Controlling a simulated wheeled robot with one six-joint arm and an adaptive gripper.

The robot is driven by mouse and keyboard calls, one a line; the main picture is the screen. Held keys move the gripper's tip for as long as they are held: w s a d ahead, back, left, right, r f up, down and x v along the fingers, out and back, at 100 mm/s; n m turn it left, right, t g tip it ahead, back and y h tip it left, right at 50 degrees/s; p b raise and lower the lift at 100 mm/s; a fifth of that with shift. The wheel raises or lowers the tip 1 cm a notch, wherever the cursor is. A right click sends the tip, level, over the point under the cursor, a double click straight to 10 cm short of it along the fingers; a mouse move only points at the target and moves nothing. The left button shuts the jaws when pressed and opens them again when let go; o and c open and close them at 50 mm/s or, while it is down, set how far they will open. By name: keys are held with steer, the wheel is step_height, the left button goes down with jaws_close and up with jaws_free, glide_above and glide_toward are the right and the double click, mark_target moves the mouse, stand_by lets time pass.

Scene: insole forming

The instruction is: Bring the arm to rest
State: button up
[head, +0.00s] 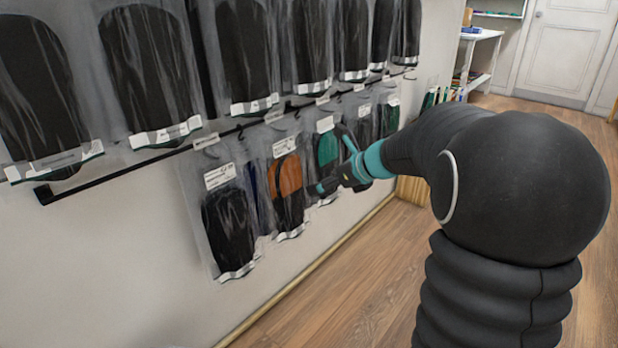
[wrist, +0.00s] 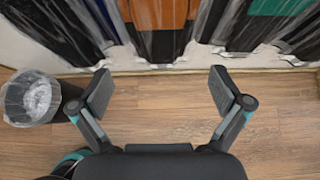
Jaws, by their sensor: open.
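My gripper (wrist: 158,90) is open and empty in the wrist view, its two fingers wide apart above the wood floor. In the head view my gripper (head: 333,162) shows at the end of my dark arm, in front of the lower row of hanging packs. An orange and black insole pack (head: 288,185) hangs just left of it. It also shows in the wrist view (wrist: 160,15), beyond the fingertips. A green insole pack (head: 326,150) hangs behind my gripper and is partly hidden by it.
A black pack (head: 230,225) hangs lowest at left. A lined waste bin (wrist: 35,98) stands on the floor left of my gripper. A white shelf (head: 482,50) and door (head: 568,45) stand far back.

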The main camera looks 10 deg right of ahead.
steer(key=s+a+f+n+g+h+p, duration=0.1)
steer(key=s+f+n+g, duration=0.1)
steer(key=s+n, duration=0.55)
steer(key=s+a+f+n+g+h+p, duration=0.1)
steer(key=s+f+n+g, duration=0.2)
steer(key=s+n, duration=0.5)
steer(key=s+a+r+n+t+h+p, duration=0.1)
steer(key=s+r+n+h+p, duration=0.1)
steer(key=s+r+n, duration=0.3)
steer(key=s+a+r+n+h+p, duration=0.2)
steer(key=s+r+n+p, duration=0.2)
steer(key=s+n, duration=0.4)
steer(key=s+r, duration=0.1)
steer(key=s, duration=0.4)
steer(key=shift+s+r+t, duration=0.25)
steer(key=shift+r+t, duration=0.15)
